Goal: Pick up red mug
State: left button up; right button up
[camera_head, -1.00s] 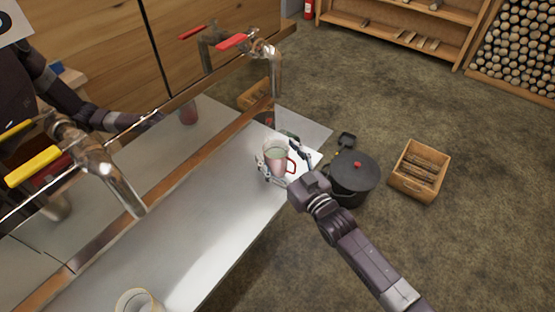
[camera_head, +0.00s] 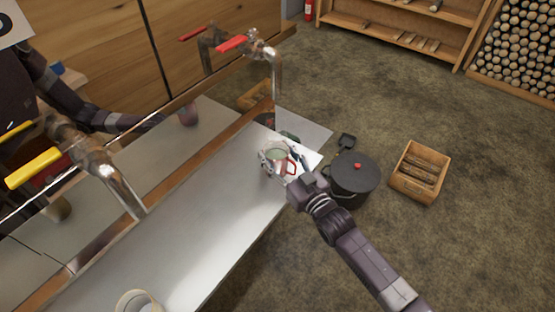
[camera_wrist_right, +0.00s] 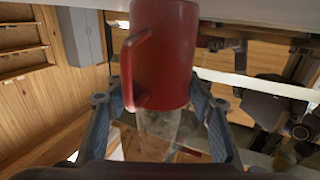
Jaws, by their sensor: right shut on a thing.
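The red mug (camera_head: 280,169) stands upright at the far right end of the shiny metal surface (camera_head: 200,215), with its red handle to the right and a pale greenish inside. It fills the middle of the right wrist view (camera_wrist_right: 168,55), its handle on the left there. My right gripper (camera_head: 279,158) is shut on the mug, one finger on each side. Both fingers also show beside the mug's lower part in the wrist view (camera_wrist_right: 162,98). I cannot tell whether the mug's base touches the surface. My left gripper is not directly in view.
A dark lidded pot (camera_head: 354,178) and a wooden crate (camera_head: 420,171) stand on the floor at right. A tap with a red handle (camera_head: 262,48) and one with a yellow handle (camera_head: 35,168) rise behind the surface. A pale cup (camera_head: 138,302) is at the near edge.

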aim_at(277, 95)
jog(key=shift+r, duration=0.2)
jog(key=shift+r, duration=9.7)
